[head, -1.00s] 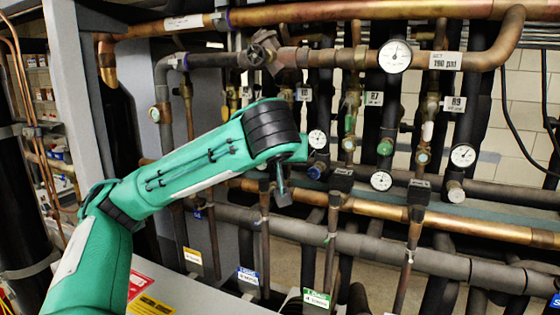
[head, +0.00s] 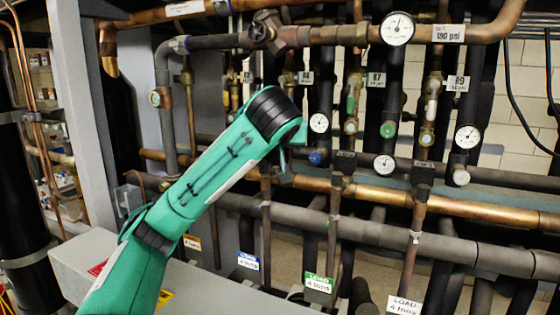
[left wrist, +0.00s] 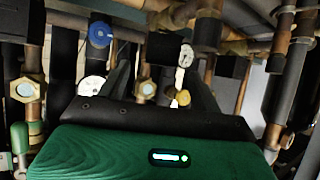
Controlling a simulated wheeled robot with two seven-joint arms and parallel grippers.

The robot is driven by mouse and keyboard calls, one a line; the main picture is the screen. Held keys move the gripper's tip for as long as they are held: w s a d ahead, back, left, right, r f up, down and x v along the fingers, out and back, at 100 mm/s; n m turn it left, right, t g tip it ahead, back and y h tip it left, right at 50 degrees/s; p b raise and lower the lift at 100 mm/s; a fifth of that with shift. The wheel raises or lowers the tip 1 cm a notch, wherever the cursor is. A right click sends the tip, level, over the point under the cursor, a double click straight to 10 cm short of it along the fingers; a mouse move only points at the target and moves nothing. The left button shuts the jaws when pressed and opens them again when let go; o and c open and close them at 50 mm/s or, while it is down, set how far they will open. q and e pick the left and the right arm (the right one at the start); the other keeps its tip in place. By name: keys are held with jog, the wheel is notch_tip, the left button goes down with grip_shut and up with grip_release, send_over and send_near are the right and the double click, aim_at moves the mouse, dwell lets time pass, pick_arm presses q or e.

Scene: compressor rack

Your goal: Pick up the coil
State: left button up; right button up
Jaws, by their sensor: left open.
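I cannot tell for certain which part is the coil. Small black blocks sit on the copper pipework in the head view, one near the middle (head: 343,160) and one further right (head: 422,192). My left gripper (head: 286,166) is at the end of the green arm, in front of the pipes and left of these blocks. The forearm and wrist mostly hide it there. In the left wrist view, the dark fingers of my left gripper (left wrist: 160,85) stand apart, with pipes and fittings beyond and no object seen held. My right gripper is not in view.
Copper and dark pipes fill the rack, with a top gauge (head: 397,28) and a lower gauge (head: 467,136). A blue cap (left wrist: 100,34) and a brass sight glass (left wrist: 26,89) are close in the wrist view. A grey panel (head: 230,290) lies below the arm.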

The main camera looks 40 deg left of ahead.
pick_arm(q)
jog(key=p+x, duration=0.2)
jog(key=x, duration=0.3)
jog(key=shift+a+f, duration=0.1)
jog(key=shift+a, duration=0.1)
jog(key=shift+w+a+f, duration=0.2)
jog(key=shift+w+f, duration=0.1)
jog(key=shift+w, duration=0.05)
jog(key=shift+d, duration=0.1)
jog(key=shift+c, duration=0.3)
jog(key=c, duration=1.1)
